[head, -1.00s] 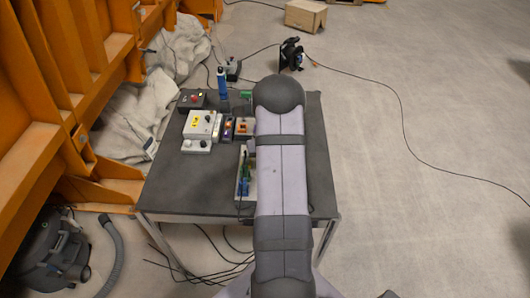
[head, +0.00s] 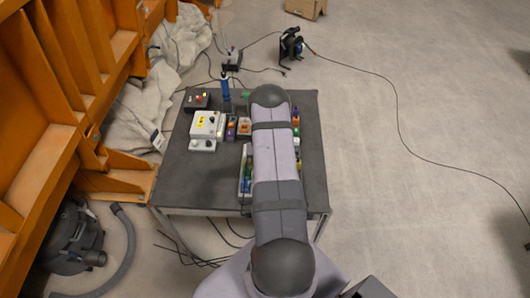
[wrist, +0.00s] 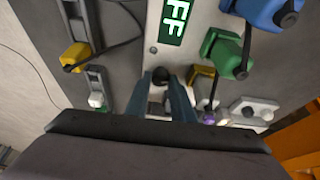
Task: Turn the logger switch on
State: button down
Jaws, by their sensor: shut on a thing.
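In the wrist view, the two blue-grey fingers of my gripper (wrist: 165,98) are closed around a dark round knob (wrist: 160,75) on a pale panel strip. The knob looks like a switch handle, but I cannot read any logger name. The fingers and wrist hide what lies below it. In the head view, my arm hides the gripper and the part of the table under it.
The dark table (head: 178,185) carries a grey box (head: 207,123), a dark box with a red button (head: 196,101) and a blue bottle (head: 225,88).

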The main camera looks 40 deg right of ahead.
jog(key=shift+w+d+r+p, duration=0.1)
jog(key=shift+w+r+p, duration=0.15)
jog(key=shift+r+p, duration=0.4)
jog(key=shift+f+p, duration=0.35)
jog(key=shift+f, duration=0.15)
jog(key=c, duration=1.8)
grip_release()
jog(key=shift+o, duration=1.2)
jog(key=shift+s, duration=0.1)
jog(key=shift+f, duration=0.1)
jog(key=shift+s, duration=0.1)
